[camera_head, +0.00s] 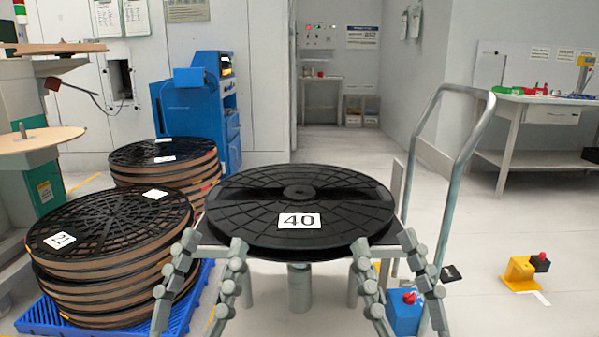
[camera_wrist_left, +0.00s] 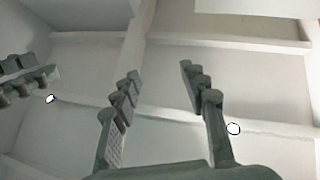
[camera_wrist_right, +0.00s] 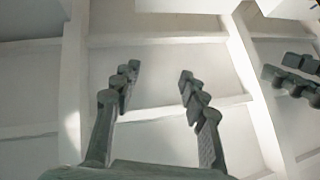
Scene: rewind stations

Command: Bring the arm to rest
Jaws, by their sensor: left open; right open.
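My left gripper (camera_head: 212,250) is in front of the left side of a large black reel with label 40 (camera_head: 300,190). My right gripper (camera_head: 386,246) is in front of its right side. Both point upward with fingers spread, open and empty. The left wrist view shows the left gripper's fingers apart (camera_wrist_left: 159,72) with nothing between them. The right wrist view shows the right gripper's fingers apart (camera_wrist_right: 160,70), also empty. Part of another gripper's fingers shows at the edge of each wrist view. The reel lies flat; whether any finger touches its rim I cannot tell.
Black reels, one labelled 21 (camera_head: 60,240), are stacked on a blue pallet (camera_head: 45,322) at left, with another stack behind. A grey handrail (camera_head: 465,165) stands at right. A workbench (camera_head: 545,98) stands at back right.

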